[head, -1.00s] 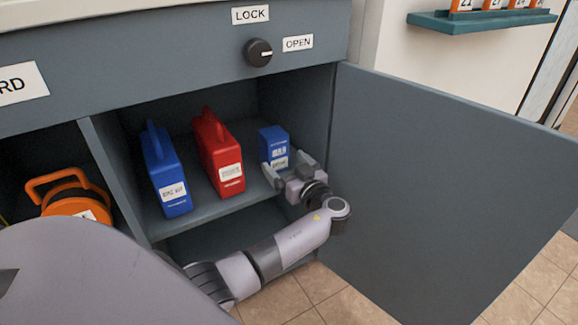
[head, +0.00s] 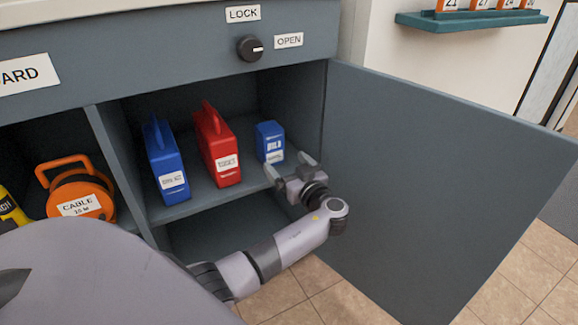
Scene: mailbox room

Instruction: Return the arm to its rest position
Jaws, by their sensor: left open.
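My left arm reaches in from the lower left to the front of the open cupboard. My left gripper (head: 290,168) is open and empty, with its fingers pointing into the cupboard, in front of and below a small blue box (head: 270,142) with a white label. The box stands upright on the shelf (head: 210,203), and there seems to be a small gap between it and the fingers. My right gripper is not in view.
A blue case (head: 165,165) and a red case (head: 217,150) stand on the shelf. The cupboard door (head: 440,180) is swung open on the right. An orange cable reel (head: 78,190) sits in the left compartment. A knob (head: 250,48) is above.

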